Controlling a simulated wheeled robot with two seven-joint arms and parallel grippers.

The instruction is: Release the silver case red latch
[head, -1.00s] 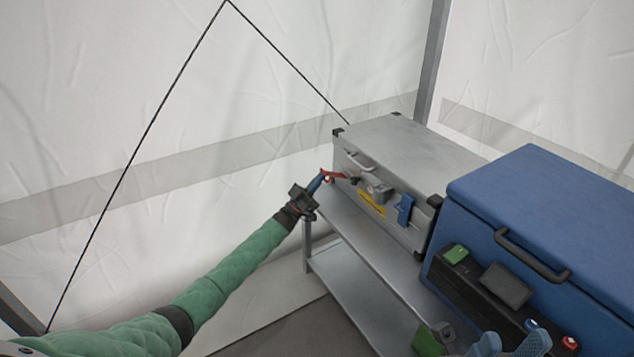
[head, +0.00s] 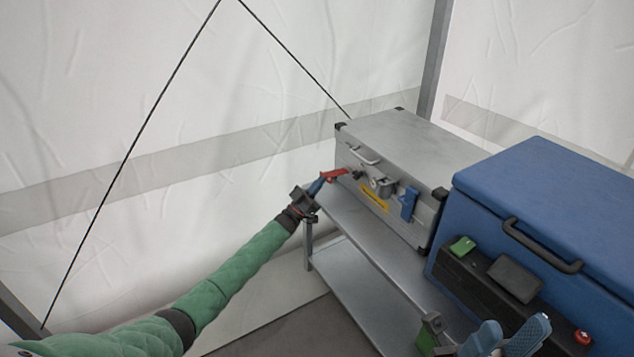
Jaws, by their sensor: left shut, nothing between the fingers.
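The silver case (head: 410,140) sits on a metal shelf unit with its lid down. Its red latch (head: 335,175) is at the left end of the front face and sticks out from it. A blue latch (head: 408,204) is on the right of the same face, with a grey clasp (head: 381,186) between. My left gripper (head: 321,182) is shut and empty, its blue fingertips at the outer end of the red latch. I cannot tell whether they touch it. My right gripper (head: 508,336) is at the bottom right, its blue fingers apart, in front of the blue box.
A large blue box (head: 550,190) with a dark handle stands close to the right of the case. A green button (head: 462,246) and a red button (head: 583,337) are on its front. The metal shelf (head: 350,222) is bare before the case. White tent walls are behind.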

